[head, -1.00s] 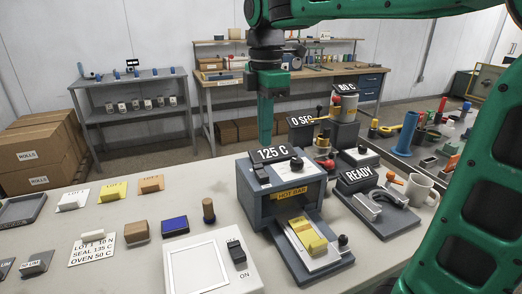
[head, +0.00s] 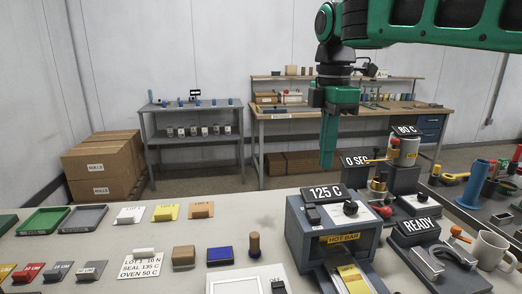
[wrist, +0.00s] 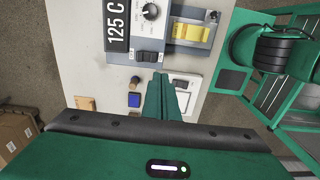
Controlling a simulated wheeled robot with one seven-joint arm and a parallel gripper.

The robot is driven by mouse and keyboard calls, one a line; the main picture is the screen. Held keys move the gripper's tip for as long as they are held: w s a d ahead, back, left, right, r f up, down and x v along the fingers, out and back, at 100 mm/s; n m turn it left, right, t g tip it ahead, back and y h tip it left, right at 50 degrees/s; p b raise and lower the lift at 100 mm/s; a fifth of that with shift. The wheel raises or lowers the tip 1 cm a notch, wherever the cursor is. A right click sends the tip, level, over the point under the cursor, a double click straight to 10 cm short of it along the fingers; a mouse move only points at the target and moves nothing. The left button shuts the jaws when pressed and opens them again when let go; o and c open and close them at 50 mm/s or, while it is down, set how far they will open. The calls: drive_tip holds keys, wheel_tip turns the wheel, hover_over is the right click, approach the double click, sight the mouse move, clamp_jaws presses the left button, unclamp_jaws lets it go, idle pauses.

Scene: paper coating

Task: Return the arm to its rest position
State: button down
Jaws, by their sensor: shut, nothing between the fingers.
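My green gripper (head: 327,158) points straight down in the head view, its fingers together and empty. It hangs in the air and appears behind and above the grey hot bar sealer (head: 335,238) with its 125 C display (head: 322,193). In the wrist view the shut fingers (wrist: 164,80) show at the middle, with the sealer (wrist: 160,28) beyond them. The green arm (head: 430,22) runs across the top right of the head view, high above the table.
The pale bench (head: 100,252) carries trays, labelled blocks, a blue pad (head: 220,256) and a lot card (head: 145,263). The READY fixture (head: 415,230) and a mug (head: 490,248) stand at right. Cardboard boxes (head: 104,165) and shelving stand behind. Air around the gripper looks clear.

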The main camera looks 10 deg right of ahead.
drive_tip(key=s+d+f+m, duration=1.4)
drive_tip(key=d+f+m, duration=0.1)
drive_tip(key=d+m, duration=0.1)
drive_tip(key=shift+s+f+m, duration=0.35)
drive_tip(key=shift+f+m, duration=0.05)
drive_tip(key=shift+m, duration=0.4)
drive_tip(key=c, duration=2.2)
unclamp_jaws()
drive_tip(key=s+d+f+m, duration=0.1)
drive_tip(key=s+f+m, duration=0.5)
drive_tip(key=s, duration=0.1)
drive_tip(key=shift+d, duration=0.35)
drive_tip(key=o, duration=0.6)
drive_tip(key=shift+s+f+m, duration=0.2)
drive_tip(key=shift+f+m, duration=0.05)
drive_tip(key=shift+m, duration=0.05)
drive_tip(key=shift+c, duration=0.2)
drive_tip(key=shift+o, duration=0.6)
drive_tip(key=shift+w+r, duration=0.1)
wheel_tip(320, 180, up, 17)
drive_tip(key=n, duration=0.6)
hover_over(313, 212)
wheel_tip(313, 212, down, 10)
drive_tip(key=shift+f, duration=0.25)
